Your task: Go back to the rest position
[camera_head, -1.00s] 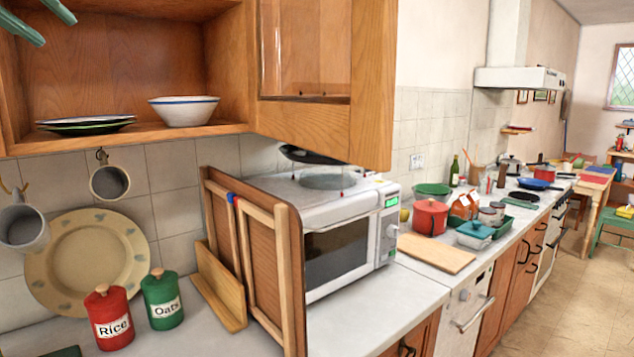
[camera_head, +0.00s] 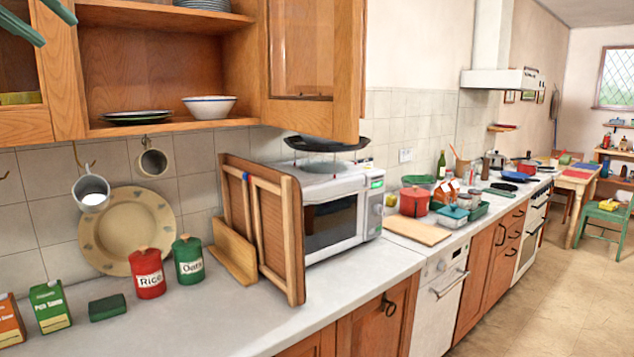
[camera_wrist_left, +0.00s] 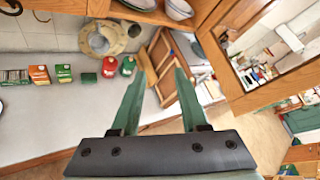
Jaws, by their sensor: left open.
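My left gripper (camera_head: 58,31) shows at the top left of the head view, with only its two green fingers in the picture. They are spread apart with nothing between them. It stands in front of the wooden wall cupboard (camera_head: 168,127), high above the worktop (camera_head: 262,312). In the left wrist view the same open gripper (camera_wrist_left: 160,76) points over the worktop, and its fingers touch nothing there. My right gripper is in neither view.
A wooden cupboard door (camera_head: 305,62) hangs over the microwave (camera_head: 338,215). Wooden boards (camera_head: 268,225) lean beside it. The red Rice jar (camera_head: 148,275), green Oats jar (camera_head: 188,262) and small boxes (camera_head: 50,307) line the worktop's back. Its front is clear. Floor (camera_head: 550,310) is free at right.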

